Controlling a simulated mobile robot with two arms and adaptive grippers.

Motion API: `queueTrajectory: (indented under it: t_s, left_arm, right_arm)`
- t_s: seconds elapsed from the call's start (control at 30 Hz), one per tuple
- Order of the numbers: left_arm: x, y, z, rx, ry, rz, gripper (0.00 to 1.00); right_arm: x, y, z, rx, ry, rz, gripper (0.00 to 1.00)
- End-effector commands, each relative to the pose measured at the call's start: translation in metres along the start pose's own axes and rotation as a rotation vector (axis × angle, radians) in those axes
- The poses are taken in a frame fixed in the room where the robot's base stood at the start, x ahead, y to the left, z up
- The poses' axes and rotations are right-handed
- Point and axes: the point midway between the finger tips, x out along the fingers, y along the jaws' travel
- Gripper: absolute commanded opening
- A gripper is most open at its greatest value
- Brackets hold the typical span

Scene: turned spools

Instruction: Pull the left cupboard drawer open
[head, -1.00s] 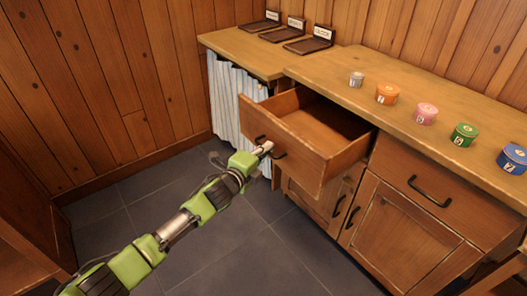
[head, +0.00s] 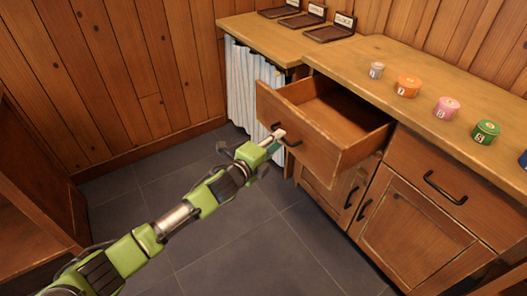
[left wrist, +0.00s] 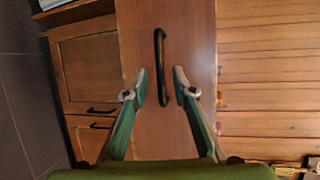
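The left cupboard drawer (head: 318,149) stands pulled well out of the cupboard, and its empty inside shows in the head view. Its dark bar handle (head: 293,143) is partly hidden by my left gripper (head: 277,141). In the left wrist view, the handle (left wrist: 159,42) runs up and down the drawer front (left wrist: 195,30). The fingers of my left gripper (left wrist: 162,75) are apart, one on each side of the handle, with a gap to it on both sides. My right gripper is in neither view.
A closed drawer (head: 435,172) is to the right, with cupboard doors below. A striped curtain (head: 250,90) hangs left of the drawer. The tiled floor (head: 240,235) is clear.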

Motion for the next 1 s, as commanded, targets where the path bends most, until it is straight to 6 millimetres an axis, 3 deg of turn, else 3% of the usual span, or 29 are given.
queueTrajectory:
  t_s: [0.2,0.43,0.6,1.0]
  left_arm:
    - [-0.044,0.002,0.000,0.001,0.000,0.002,0.25]
    - [-0.076,0.001,0.001,0.001,-0.001,0.001,0.25]
    - [-0.085,0.000,0.000,0.001,0.000,0.000,0.25]
    - [-0.085,0.000,0.000,0.001,0.000,0.000,0.25]
  right_arm:
    - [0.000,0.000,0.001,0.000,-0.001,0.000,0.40]
    - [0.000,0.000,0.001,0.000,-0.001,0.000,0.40]
    - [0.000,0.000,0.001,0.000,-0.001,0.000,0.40]
    - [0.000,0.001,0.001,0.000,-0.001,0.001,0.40]
